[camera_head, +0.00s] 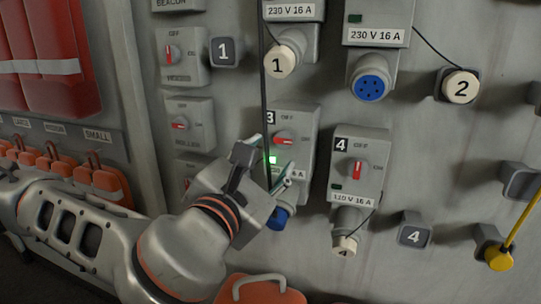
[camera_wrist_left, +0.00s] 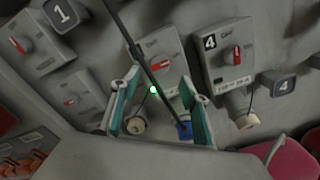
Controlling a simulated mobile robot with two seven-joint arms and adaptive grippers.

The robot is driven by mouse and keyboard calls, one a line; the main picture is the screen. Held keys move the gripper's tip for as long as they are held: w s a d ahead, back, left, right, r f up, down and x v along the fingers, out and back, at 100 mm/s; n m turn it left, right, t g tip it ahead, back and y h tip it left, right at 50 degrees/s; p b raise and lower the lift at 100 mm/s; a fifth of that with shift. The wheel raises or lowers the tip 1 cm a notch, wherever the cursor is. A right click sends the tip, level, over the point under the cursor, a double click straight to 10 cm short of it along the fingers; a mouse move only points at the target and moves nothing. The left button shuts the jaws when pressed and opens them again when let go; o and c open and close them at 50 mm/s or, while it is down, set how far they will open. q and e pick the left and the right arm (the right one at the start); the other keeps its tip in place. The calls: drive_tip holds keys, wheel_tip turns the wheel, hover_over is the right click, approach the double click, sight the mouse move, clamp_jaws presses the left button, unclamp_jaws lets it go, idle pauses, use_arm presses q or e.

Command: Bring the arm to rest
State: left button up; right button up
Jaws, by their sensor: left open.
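My left gripper (camera_head: 272,168) is in front of switch box 3 (camera_head: 301,122) on the grey wall panel. Its two teal fingers stand apart in the wrist view (camera_wrist_left: 158,108), and I see nothing held between them. Box 3 has a red knob turned sideways, and a bright green spot shows by the fingers. A blue socket (camera_head: 278,218) below box 3 is partly hidden by the gripper. A dark cable (camera_head: 264,90) hangs from above and crosses the view between the fingers; whether it touches them I cannot tell. My right gripper is not in view.
Box 4 (camera_head: 357,160) is just right of the gripper, with its red knob upright and a cream cap (camera_head: 344,246) below. Holders, another blue socket (camera_head: 370,88) and a yellow plug (camera_head: 499,258) are on the panel. Orange padlock-like items (camera_head: 100,180) hang at left.

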use_arm(q)
wheel_tip(320, 180, down, 8)
drive_tip(key=s+d+n+g, duration=0.1)
drive_tip(key=s+n+g, duration=0.1)
drive_tip(key=n, duration=1)
drive_tip(key=s+a+f+n+g+y, duration=0.2)
drive_tip(key=a+f+n+y, duration=0.1)
drive_tip(key=a+f+n, duration=0.8)
drive_tip(key=s+a+f+n+g+y, duration=0.2)
drive_tip(key=a+f+n+y, duration=0.2)
drive_tip(key=a+f+n, duration=0.8)
drive_tip(key=s+a+f+n+g+y, duration=0.3)
drive_tip(key=s+a+f+n+g, duration=0.1)
drive_tip(key=s+a+f, duration=0.85)
drive_tip(key=d+f+n+t+h, duration=0.3)
drive_tip(key=d+f+h, duration=0.3)
drive_tip(key=d+f, duration=0.9)
drive_tip(key=shift+w+f+h, duration=0.3)
drive_tip(key=shift+w+f, duration=0.05)
drive_tip(key=shift+f, duration=0.4)
